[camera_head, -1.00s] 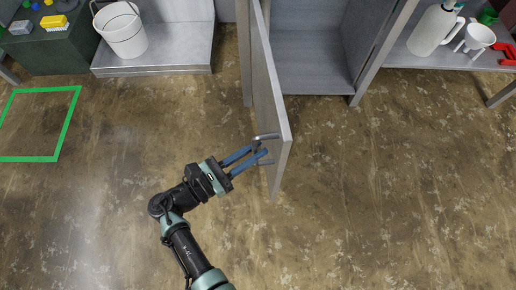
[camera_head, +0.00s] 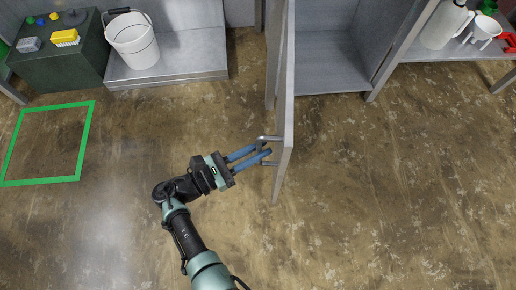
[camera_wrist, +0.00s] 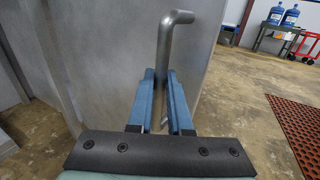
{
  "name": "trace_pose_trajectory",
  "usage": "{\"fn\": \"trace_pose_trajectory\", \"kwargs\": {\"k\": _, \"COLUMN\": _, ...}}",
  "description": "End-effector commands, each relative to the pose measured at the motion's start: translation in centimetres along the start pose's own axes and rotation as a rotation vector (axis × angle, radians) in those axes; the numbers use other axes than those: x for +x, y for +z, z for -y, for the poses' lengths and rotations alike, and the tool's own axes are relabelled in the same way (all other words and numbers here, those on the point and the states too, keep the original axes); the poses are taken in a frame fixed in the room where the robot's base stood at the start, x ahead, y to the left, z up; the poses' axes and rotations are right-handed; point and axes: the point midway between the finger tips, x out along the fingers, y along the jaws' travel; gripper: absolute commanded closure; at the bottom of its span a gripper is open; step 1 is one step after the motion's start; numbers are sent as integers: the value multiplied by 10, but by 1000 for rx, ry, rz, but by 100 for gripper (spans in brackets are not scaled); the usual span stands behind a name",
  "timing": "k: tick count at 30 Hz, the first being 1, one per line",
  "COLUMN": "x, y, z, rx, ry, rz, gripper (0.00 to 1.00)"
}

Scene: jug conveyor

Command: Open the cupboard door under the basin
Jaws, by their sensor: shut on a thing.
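The grey cupboard door (camera_head: 286,105) stands swung out from the cupboard (camera_head: 333,70), and I see it nearly edge-on in the head view. The cupboard's inside shows open and looks empty. A bent metal handle (camera_head: 268,138) is on the door near its free edge. It also shows in the wrist view, where the handle (camera_wrist: 171,32) rises from between the fingers. My gripper (camera_head: 265,153) is shut on the handle, with its blue fingers on either side of the bar. The fingers (camera_wrist: 161,88) hide part of the bar. The basin is not in view.
A white bucket (camera_head: 133,42) stands on a low grey platform (camera_head: 185,62) left of the door. A green square (camera_head: 85,140) marks the floor at left. A shelf with a white jug (camera_head: 442,25) is at right. Floor right of the door is clear.

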Motion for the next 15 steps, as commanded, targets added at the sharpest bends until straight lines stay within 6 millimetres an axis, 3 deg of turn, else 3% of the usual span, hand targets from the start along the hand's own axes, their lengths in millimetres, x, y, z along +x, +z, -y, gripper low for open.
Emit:
{"fn": "trace_pose_trajectory", "kwargs": {"k": 14, "x": 1, "y": 3, "z": -6, "rx": 8, "ry": 14, "rz": 0, "gripper": 100}}
{"fn": "trace_pose_trajectory", "kwargs": {"k": 15, "x": 1, "y": 3, "z": -6, "rx": 8, "ry": 14, "rz": 0, "gripper": 79}}
